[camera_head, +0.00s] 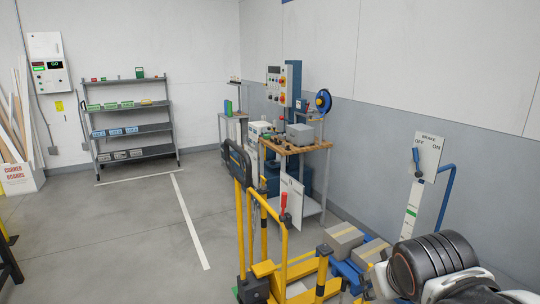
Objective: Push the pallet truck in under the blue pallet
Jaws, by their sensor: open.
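A yellow pallet truck (281,250) with upright tubes stands at the bottom centre. A red-gripped lever (284,203) shows at its front tube, and a dark, upright handle (239,165) rises at its left. A blue pallet (347,272) lies low to its right, partly hidden by the truck's yellow parts and my arm. I cannot tell how far the forks are under the pallet. My arm's black and white links fill the bottom right corner; my gripper's fingers are outside the view.
Cardboard boxes (342,240) sit on the pallet. A brake panel (427,158) with a blue lever stands at the right by the wall. A workbench (297,146) is behind the truck. A grey shelf rack (133,128) stands far left. The floor left of the white line (191,221) is clear.

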